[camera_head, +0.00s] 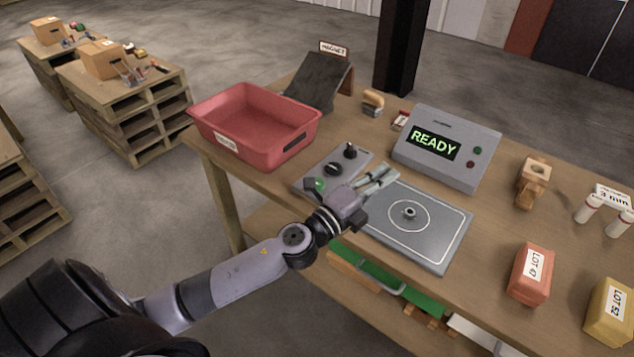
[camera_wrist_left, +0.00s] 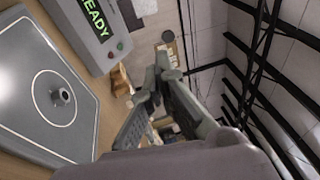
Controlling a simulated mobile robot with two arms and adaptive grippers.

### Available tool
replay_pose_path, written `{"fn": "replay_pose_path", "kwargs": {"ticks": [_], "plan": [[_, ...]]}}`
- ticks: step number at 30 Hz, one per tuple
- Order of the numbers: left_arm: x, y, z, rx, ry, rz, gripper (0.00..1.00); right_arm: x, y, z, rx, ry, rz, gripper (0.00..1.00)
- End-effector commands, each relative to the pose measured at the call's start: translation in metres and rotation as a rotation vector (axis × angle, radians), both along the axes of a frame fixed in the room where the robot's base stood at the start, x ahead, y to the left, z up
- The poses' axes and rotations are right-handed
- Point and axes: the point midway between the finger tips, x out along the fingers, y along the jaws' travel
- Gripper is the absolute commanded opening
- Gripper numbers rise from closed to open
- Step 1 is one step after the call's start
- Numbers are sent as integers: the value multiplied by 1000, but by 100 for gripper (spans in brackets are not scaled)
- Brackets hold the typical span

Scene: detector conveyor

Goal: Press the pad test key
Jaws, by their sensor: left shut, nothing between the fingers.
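The grey pad (camera_head: 440,250) lies flat on the workbench, with a white ring around a small round metal piece (camera_head: 409,212) at its middle. In the left wrist view the pad (camera_wrist_left: 18,75) and the round piece (camera_wrist_left: 62,96) show at the left. A grey control panel (camera_head: 318,171) with black knobs and a green button (camera_head: 319,184) is left of the pad. My left gripper (camera_head: 392,172) is shut and empty, its fingers above the gap between panel and pad; its fingertips (camera_wrist_left: 163,62) also show in the wrist view. No key label is readable. My right gripper is not in view.
A detector box (camera_head: 470,168) reading READY stands behind the pad. A red bin (camera_head: 235,140) is at the left, a dark magnet chute (camera_head: 318,82) behind it. An orange LOT 47 block (camera_head: 531,273) and a yellow LOT 52 block (camera_head: 610,310) are at the right.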

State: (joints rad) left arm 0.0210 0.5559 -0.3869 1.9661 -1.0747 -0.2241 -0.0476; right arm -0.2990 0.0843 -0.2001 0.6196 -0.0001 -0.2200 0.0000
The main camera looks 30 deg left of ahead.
Motion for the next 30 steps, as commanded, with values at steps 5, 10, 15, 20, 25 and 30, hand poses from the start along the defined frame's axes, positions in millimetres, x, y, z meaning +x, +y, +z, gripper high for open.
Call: {"fn": "replay_pose_path", "kwargs": {"ticks": [5,10,15,20,25,30], "plan": [[-1,-46,27,512,-224,-267,0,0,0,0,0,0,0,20],[0,-45,1,1045,-305,-458,0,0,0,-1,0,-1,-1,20],[16,19,-32,1583,-235,-562,0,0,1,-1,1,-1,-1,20],[30,93,-38,1930,-93,-577,0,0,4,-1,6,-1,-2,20],[37,152,-30,2145,48,-557,0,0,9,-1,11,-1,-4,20],[38,182,-22,2239,126,-539,0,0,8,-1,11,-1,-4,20]]}}
